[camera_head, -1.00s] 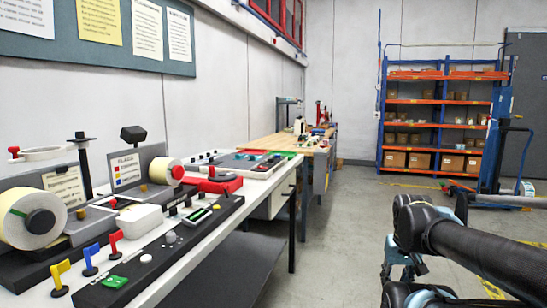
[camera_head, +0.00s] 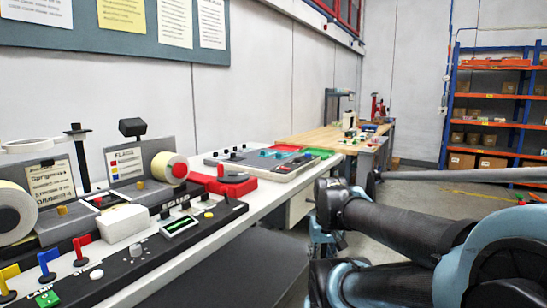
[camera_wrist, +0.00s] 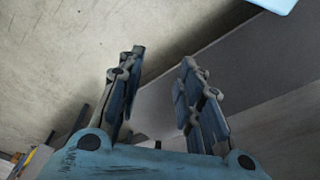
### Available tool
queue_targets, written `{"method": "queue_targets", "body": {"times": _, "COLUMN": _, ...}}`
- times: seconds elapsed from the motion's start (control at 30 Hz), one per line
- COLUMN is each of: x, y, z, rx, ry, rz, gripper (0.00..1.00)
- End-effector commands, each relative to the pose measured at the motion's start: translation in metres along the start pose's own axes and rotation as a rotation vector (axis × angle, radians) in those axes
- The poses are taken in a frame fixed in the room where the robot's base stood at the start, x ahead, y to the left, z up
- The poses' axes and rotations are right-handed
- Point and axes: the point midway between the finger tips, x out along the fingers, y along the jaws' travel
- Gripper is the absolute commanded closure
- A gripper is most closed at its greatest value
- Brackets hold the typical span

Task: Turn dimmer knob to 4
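The black control panel (camera_head: 150,250) runs along the front of the white bench in the head view. It carries several small black knobs (camera_head: 165,213), a grey knob (camera_head: 135,250), a small display (camera_head: 180,227) and coloured flag-shaped levers (camera_head: 47,263). My gripper (camera_wrist: 162,58) is open and empty in the wrist view, apart from the panel. In the head view my arm is at the right, beyond the bench's front edge.
Label rolls (camera_head: 168,167), a white box (camera_head: 120,222) and a red device (camera_head: 225,182) crowd the bench behind the panel. A wooden-topped table (camera_head: 310,138) stands farther back. Shelves (camera_head: 490,125) stand at the back right. A grey lower shelf (camera_head: 240,265) lies under the bench.

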Motion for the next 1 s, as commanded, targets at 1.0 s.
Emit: {"method": "queue_targets", "body": {"times": 1.0, "x": -0.133, "y": -0.003, "z": -0.124, "rx": -0.336, "ry": -0.038, "rz": -0.008, "gripper": 0.55}}
